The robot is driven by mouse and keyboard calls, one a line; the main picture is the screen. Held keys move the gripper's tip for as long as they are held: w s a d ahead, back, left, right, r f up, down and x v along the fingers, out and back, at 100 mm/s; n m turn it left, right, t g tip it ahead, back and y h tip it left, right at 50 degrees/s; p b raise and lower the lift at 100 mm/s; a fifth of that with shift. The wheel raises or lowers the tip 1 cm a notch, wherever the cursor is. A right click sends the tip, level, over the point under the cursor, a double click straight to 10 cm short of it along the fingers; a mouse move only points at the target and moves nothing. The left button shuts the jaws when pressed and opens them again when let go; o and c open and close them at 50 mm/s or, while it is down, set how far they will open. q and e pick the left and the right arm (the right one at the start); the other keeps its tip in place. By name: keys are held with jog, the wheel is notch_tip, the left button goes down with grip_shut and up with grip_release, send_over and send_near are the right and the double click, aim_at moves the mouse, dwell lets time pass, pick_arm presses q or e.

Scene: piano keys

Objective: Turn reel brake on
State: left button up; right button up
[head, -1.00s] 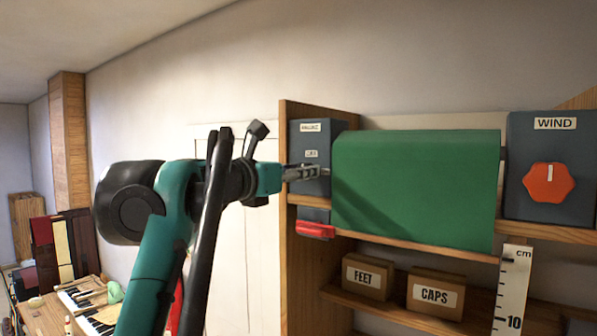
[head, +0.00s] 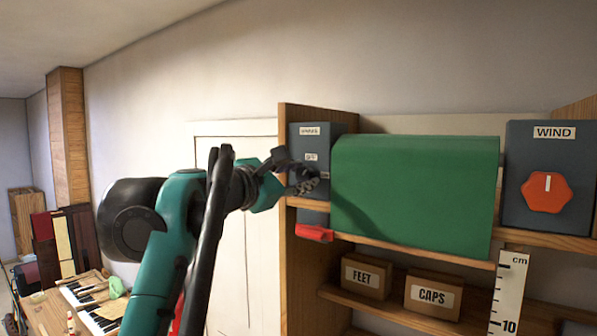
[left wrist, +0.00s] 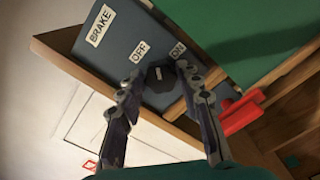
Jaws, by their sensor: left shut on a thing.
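The blue-grey brake box (head: 309,141) stands at the left end of the upper shelf. In the left wrist view the box (left wrist: 118,65) shows labels BRAKE, OFF and ON. A dark knob (left wrist: 160,77) with a small pale mark sits below and between OFF and ON; which label the mark points at I cannot tell. My left gripper (head: 304,180) is at the box front, shut on this knob, with a finger on either side of it in the left wrist view (left wrist: 160,72). In the head view the gripper hides the knob. My right gripper is not in view.
A red handle (head: 314,233) sticks out just below the box. A green cover (head: 415,190) hangs right beside it. The WIND box (head: 550,200) with an orange knob is further right. FEET (head: 365,275) and CAPS boxes sit on the lower shelf.

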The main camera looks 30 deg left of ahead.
pick_arm(q)
jog(key=m+p, duration=0.1)
jog(key=m, duration=0.4)
jog(key=shift+m, duration=0.3)
jog(key=m, duration=0.4)
jog(key=shift+d+f+m+p, duration=0.1)
jog(key=shift+f+m+p, duration=0.05)
jog(key=shift+m+p, duration=0.2)
jog(key=shift+m, duration=0.25)
jog(key=o, duration=1.1)
jog(key=shift+o, duration=0.2)
jog(key=s, duration=0.7)
jog(key=shift+s+a, duration=0.2)
jog(key=shift+a, duration=0.1)
jog(key=shift+s, duration=0.1)
